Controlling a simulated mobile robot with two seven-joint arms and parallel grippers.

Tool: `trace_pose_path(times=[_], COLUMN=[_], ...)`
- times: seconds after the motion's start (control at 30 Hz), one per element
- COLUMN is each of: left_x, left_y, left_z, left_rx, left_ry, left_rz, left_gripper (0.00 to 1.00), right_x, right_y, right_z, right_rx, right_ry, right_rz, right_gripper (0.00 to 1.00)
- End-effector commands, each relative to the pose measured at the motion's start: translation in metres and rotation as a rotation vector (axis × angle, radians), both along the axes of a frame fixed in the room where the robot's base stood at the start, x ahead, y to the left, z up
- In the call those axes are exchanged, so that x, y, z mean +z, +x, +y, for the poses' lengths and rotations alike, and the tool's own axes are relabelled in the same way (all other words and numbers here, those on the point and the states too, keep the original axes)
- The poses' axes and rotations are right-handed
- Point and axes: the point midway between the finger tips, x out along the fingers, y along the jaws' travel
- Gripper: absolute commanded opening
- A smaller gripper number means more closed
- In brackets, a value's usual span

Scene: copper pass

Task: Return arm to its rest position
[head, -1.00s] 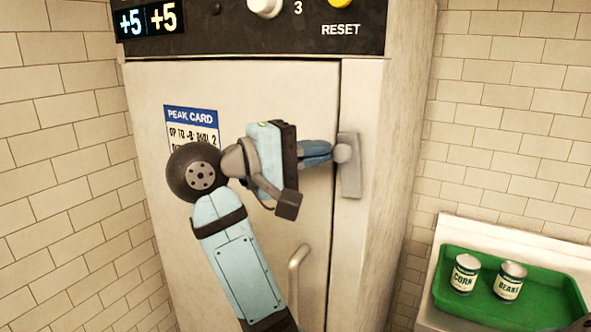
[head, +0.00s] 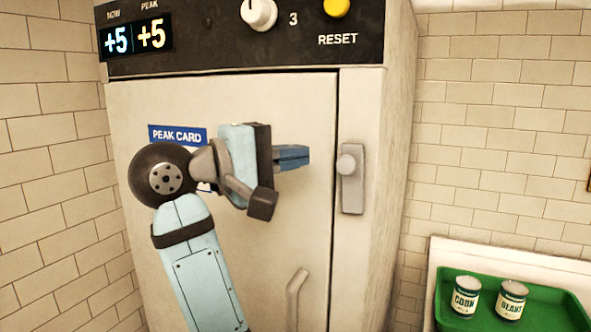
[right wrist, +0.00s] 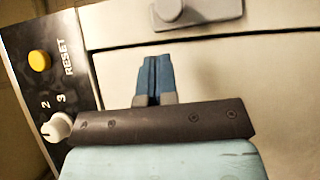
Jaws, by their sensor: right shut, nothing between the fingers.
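My right gripper (head: 306,156) is in front of the closed cabinet door (head: 300,105) in the head view. Its blue fingers point right, toward the grey latch (head: 351,190) on the door's right frame, with a gap between. The right wrist view shows the fingers (right wrist: 154,60) together with nothing between them, and the latch (right wrist: 198,12) beyond the tips at the top. My right arm covers part of the blue-headed peak card (head: 178,134). My left gripper is not in view.
Above the door is a dark panel (head: 210,45) with a +5 +5 display, a white knob (head: 260,14) and a yellow reset button (head: 337,7). A door handle (head: 296,295) is lower down. At right a green tray (head: 560,310) holds a corn can (head: 465,297) and a beans can (head: 511,299).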

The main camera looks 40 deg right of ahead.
Motion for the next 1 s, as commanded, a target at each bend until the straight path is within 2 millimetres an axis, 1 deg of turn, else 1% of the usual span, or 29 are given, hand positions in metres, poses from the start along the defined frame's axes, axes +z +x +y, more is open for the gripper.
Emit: trace_pose_path(times=[0.03,0.2,0.3,0.4,0.57,0.77,0.87,0.97,1.0], left_x=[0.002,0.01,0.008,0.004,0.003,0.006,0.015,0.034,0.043], left_y=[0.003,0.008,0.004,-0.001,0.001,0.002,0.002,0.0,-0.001], left_z=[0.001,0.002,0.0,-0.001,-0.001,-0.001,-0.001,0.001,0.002], left_rx=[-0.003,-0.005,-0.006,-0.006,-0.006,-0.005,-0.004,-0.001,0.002], left_ry=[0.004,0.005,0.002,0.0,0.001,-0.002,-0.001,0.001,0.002], left_rz=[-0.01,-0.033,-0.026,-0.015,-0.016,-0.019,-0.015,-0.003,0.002], left_gripper=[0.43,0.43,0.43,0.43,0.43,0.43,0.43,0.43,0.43], right_x=[-0.001,0.002,0.003,0.004,0.005,0.007,0.021,0.052,0.067], right_y=[0.005,0.014,0.019,0.023,0.025,0.025,0.025,0.025,0.025], right_z=[0.014,0.053,0.071,0.084,0.095,0.096,0.096,0.096,0.096], right_rx=[0.005,0.004,0.004,0.003,0.001,0.001,0.001,0.001,0.001], right_ry=[0.001,0.0,0.0,0.001,0.0,0.0,0.0,0.0,0.0], right_rz=[0.002,0.001,0.001,0.002,0.0,0.0,0.0,0.0,-0.001], right_gripper=[0.0,0.0,0.0,0.0,0.0,0.0,0.0,0.0,0.0])
